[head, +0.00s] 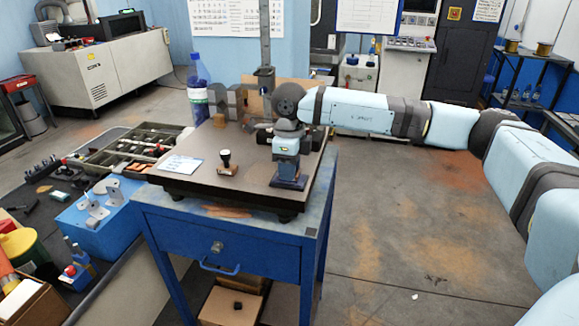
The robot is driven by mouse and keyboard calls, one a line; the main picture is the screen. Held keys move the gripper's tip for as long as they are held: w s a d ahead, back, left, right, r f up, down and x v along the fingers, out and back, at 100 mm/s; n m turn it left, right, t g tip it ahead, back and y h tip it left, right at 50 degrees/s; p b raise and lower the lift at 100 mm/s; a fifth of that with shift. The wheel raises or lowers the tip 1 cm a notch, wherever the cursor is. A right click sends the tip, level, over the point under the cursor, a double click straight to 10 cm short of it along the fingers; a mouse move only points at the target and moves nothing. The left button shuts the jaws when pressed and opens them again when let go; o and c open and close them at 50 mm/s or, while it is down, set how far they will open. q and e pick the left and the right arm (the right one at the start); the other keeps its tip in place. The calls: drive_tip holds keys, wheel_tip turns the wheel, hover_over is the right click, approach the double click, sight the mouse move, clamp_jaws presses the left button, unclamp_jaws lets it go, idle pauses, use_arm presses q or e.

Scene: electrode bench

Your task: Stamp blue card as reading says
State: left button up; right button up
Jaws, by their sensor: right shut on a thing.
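My right gripper (288,172) points down at the front right of the dark bench plate (215,190). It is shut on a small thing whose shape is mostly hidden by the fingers. A dark blue, flat-edged piece shows right under the fingers, close to the plate; I cannot tell whether it touches. A pale bluish-white card (181,164) with print too small to read lies flat further left. My left gripper is not in view.
A tall measuring stand (265,45) and grey blocks (236,97) stand at the plate's back. A blue bottle (198,100) is behind left. A parts tray (125,148) and a blue box (98,212) sit left. The plate's front middle is clear.

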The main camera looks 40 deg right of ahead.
drive_tip(key=shift+r+p, duration=1.75)
drive_tip(key=shift+r, duration=1.75)
